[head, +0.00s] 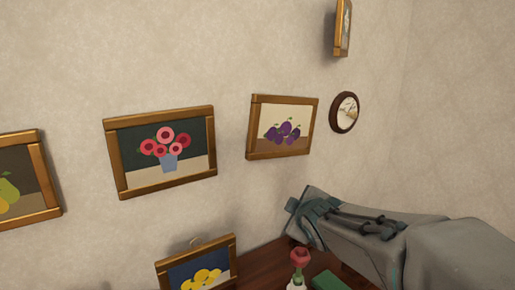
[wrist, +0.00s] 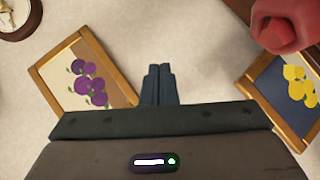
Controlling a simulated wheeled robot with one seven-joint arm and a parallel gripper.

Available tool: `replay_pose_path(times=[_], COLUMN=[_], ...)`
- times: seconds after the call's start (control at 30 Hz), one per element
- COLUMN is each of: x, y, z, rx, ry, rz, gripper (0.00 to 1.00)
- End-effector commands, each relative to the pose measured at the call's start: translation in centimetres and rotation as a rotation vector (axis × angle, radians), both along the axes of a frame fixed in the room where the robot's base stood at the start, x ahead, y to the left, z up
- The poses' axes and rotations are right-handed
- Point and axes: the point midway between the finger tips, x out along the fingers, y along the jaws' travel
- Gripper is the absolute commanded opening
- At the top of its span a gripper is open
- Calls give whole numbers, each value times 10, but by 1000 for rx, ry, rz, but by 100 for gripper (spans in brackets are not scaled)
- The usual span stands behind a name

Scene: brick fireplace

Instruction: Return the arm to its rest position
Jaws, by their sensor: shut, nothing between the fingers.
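My arm reaches in from the right in the head view, with my gripper (head: 297,222) at its left end, in front of the wall and above a dark wooden surface (head: 262,264). In the wrist view my gripper (wrist: 158,85) has its two dark fingers together, with nothing between them. The fingers point toward the wall, between a plum picture (wrist: 88,84) and a lemon picture (wrist: 290,85). They appear apart from both frames.
The plum picture (head: 282,127), a flower picture (head: 162,150) and a round clock-like piece (head: 344,112) hang on the wall. The lemon picture (head: 200,266) is lower down.

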Motion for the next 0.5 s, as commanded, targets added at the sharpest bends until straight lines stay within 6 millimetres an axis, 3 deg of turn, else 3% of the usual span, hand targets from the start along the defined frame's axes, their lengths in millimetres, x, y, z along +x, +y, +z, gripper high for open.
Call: replay_pose_path(times=[0.1,0.2,0.4,0.5], x=[-48,-95,-183,-213], y=[-33,-52,-65,-63], z=[-21,-42,-72,-80], rx=[156,290,512,577], ry=[196,361,641,735], rz=[-229,-424,-753,-856], gripper=[0,0,0,0])
